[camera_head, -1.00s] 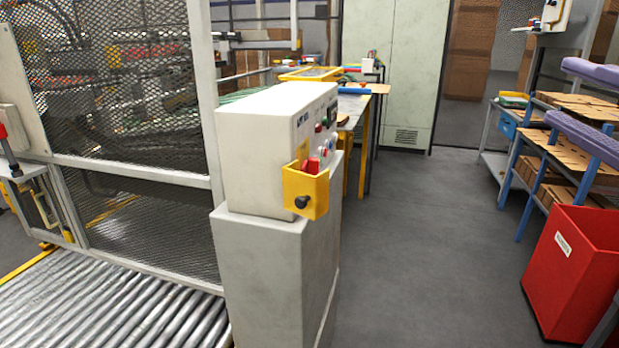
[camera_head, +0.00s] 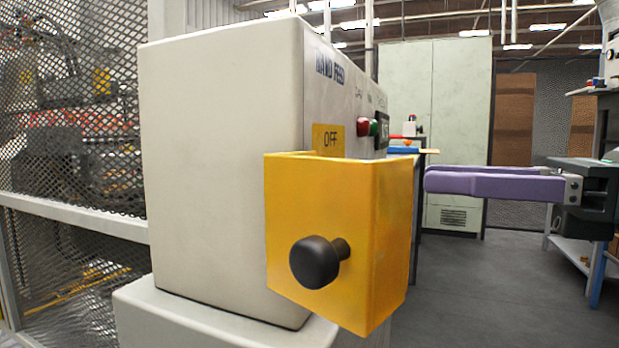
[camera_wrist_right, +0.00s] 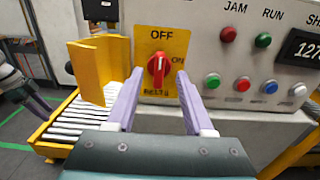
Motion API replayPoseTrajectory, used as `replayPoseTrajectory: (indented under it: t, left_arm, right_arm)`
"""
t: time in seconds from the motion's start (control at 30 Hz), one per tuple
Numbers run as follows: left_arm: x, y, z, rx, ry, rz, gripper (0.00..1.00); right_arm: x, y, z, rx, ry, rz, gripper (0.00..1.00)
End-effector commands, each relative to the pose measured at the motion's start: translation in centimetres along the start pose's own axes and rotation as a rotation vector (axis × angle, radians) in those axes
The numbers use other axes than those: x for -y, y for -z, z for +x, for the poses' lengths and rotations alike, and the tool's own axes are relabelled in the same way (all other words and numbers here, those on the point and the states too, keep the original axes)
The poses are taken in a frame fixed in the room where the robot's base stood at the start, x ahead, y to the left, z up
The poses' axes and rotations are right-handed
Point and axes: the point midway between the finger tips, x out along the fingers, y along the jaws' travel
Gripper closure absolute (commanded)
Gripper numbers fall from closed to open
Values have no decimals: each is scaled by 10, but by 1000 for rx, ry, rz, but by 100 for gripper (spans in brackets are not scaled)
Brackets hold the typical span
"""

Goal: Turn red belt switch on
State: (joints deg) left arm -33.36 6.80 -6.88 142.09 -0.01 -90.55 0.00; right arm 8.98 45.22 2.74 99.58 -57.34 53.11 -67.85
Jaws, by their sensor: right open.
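The red belt switch (camera_wrist_right: 159,69) is a knob on a yellow plate (camera_wrist_right: 181,42) marked OFF at the top and ON at the right. Its pointer stands upright, toward OFF. My right gripper (camera_wrist_right: 157,92) is open, its purple fingers facing the panel on either side of the knob's lower part; contact cannot be told. In the head view my right gripper (camera_head: 428,181) comes in from the right, and the yellow guard (camera_head: 338,215) with a black knob hides the switch. What seems to be my left gripper (camera_wrist_right: 35,100) shows small at the wrist view's left edge.
The white control box (camera_head: 225,170) carries the guard, which also stands out left of the switch in the wrist view (camera_wrist_right: 104,72). Lamps, several push buttons (camera_wrist_right: 242,84) and a display (camera_wrist_right: 305,48) sit right of the switch. A mesh fence (camera_head: 75,130) stands at left.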

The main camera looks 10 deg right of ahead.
Motion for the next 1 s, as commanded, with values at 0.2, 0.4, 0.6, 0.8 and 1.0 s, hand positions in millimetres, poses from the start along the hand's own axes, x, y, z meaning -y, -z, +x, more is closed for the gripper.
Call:
replayPoseTrajectory:
  t: [0.2, 0.4, 0.6, 0.8, 1.0]
  left_arm:
    - [1, 4, -15, 2, 1, 0, 50]
    - [1, 6, -20, 1, 1, 0, 50]
    - [1, 6, -20, -1, 1, 1, 50]
    - [1, 7, -20, -2, 1, 1, 50]
    - [1, 7, -20, -3, 1, 1, 50]
  right_arm:
    - [0, -5, 44, 5, 0, 2, 48]
    - [0, -2, 68, 4, 2, 3, 48]
    - [0, -1, 74, 2, 1, 3, 48]
    - [0, -1, 73, 2, 1, 3, 53]
    - [0, -1, 73, 2, 1, 3, 76]
